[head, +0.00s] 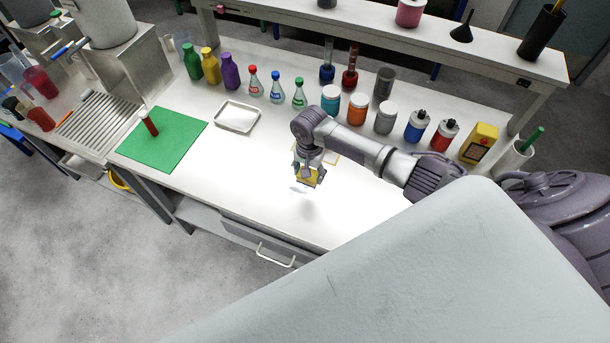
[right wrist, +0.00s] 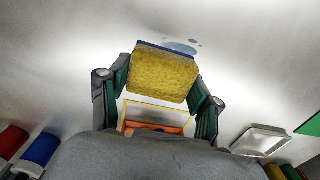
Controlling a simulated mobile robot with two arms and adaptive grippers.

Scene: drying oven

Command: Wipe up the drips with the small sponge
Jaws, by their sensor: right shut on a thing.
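The small yellow sponge (right wrist: 160,75) has a blue layer along its far edge in the right wrist view. My right gripper (head: 308,170) is shut on the sponge, a finger on each side of it. In the head view the sponge (head: 307,180) is over the front middle of the white bench, with a soft shadow near it; it looks slightly raised, though contact is hard to judge. Pale blue drips (right wrist: 182,47) lie just beyond the sponge. They show faintly beside it in the head view (head: 297,190), perhaps partly hidden. My left gripper is out of view.
A yellow-edged square outline (head: 330,157) lies behind my right gripper. A white tray (head: 238,117) and green mat (head: 165,140) with a red-brown tube are to the left. Several bottles and jars (head: 358,108) line the back. The bench's front left area is clear.

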